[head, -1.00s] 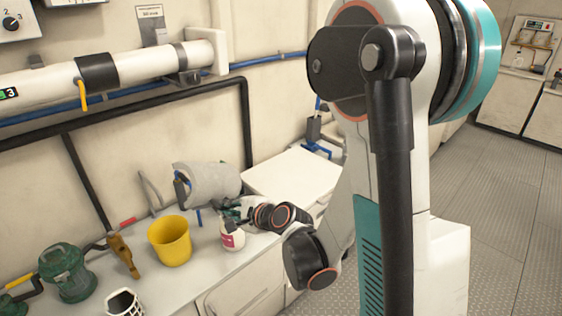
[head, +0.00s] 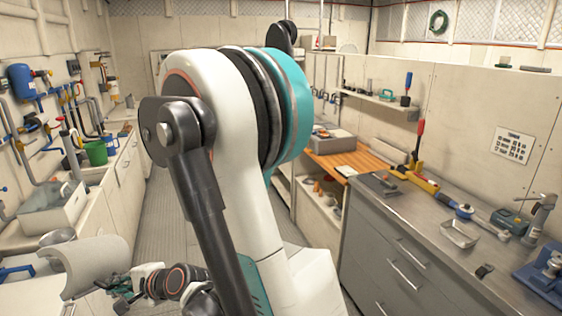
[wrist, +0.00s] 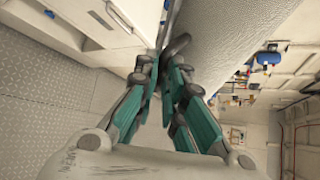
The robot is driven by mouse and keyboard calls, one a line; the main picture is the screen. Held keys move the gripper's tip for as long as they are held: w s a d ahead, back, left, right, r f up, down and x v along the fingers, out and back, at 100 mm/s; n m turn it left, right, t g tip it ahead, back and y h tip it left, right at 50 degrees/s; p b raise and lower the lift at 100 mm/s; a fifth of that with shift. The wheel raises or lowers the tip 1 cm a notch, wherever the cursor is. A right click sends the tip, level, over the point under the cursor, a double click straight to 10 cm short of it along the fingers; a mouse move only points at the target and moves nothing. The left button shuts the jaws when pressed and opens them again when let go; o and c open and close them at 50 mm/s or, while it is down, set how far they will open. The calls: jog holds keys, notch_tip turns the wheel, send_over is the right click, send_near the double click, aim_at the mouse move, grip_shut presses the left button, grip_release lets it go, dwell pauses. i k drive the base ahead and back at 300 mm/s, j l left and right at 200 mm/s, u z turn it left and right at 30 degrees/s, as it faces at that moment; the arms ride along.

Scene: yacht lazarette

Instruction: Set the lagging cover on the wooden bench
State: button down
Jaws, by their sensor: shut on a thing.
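The lagging cover (head: 98,262) is a pale grey, curved half-shell at the lower left of the head view. In the wrist view it shows as a large grey curved piece (wrist: 240,45) at the top right. My gripper (head: 112,286) is shut on its edge; the teal fingers (wrist: 172,72) close on its near end in the wrist view. The wooden bench (head: 374,160) is an orange-brown slatted top at the middle right, well away from my gripper. Its left part is hidden by my arm.
A grey bin (head: 333,143) and a flat pale item (head: 346,171) are on the wooden bench. A steel worktop (head: 420,212) with tools adjoins it in front. Open floor (head: 165,200) runs down the middle. A left counter holds a green bucket (head: 96,153) and a grey basin (head: 50,212).

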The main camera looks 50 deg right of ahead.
aim_at(358, 162)
jog(key=i+l+z, duration=0.1)
jog(key=z, duration=0.4)
jog(key=i+l+z, duration=0.1)
jog(key=z, duration=0.35)
jog(key=i+l+z, duration=0.1)
jog(key=z, duration=0.4)
jog(key=i+z, duration=0.1)
jog(key=z, duration=0.35)
jog(key=i+j+z, duration=0.1)
jog(key=i+z, duration=0.3)
jog(key=i+j+z, duration=0.25)
jog(key=z, duration=0.15)
jog(key=i+j+z, duration=0.6)
jog(key=j+z, duration=0.15)
jog(key=i+j, duration=0.2)
jog(key=j, duration=0.2)
jog(key=i+j, duration=0.2)
jog(key=j, duration=0.2)
jog(key=i+j, duration=0.2)
jog(key=j, duration=0.2)
jog(key=i+l, duration=0.45)
jog(key=z, duration=0.05)
